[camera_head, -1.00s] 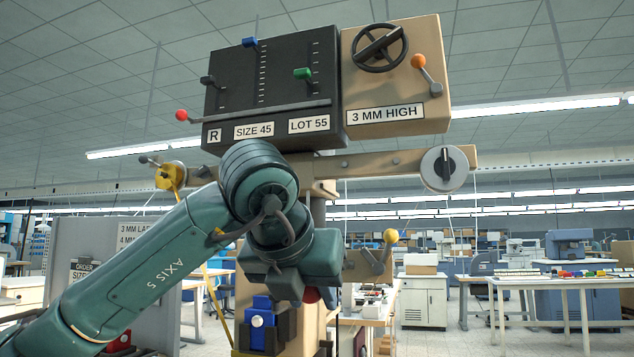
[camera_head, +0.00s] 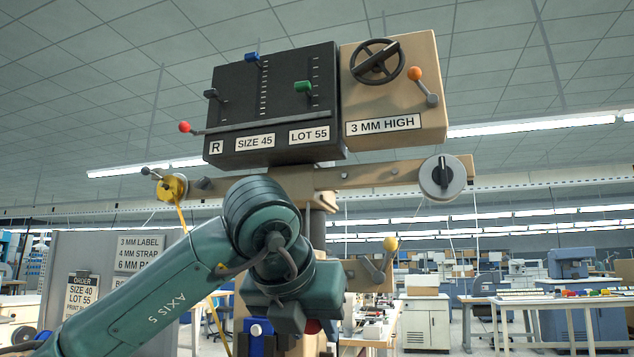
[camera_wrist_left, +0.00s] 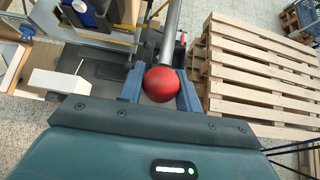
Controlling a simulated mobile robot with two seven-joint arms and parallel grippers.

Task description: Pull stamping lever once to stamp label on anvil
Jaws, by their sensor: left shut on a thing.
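The stamping machine (camera_head: 275,100) stands ahead, with a black head marked R, SIZE 45 and LOT 55 and a tan side box marked 3 MM HIGH. The stamping lever (camera_wrist_left: 169,38) is a grey rod with a red ball knob (camera_wrist_left: 161,84). My left gripper (camera_wrist_left: 160,92) is shut around the red knob, one finger on each side. In the head view the knob (camera_head: 313,326) shows only as a red patch behind my left gripper. I cannot make out the anvil or the label. My right gripper is in no view.
A grey panel (camera_head: 112,240) with order and material signs stands at the left. A blue block (camera_head: 256,343) is low on the machine. A wooden pallet (camera_wrist_left: 255,70) lies right of the lever. A white table (camera_head: 555,284) stands at the far right.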

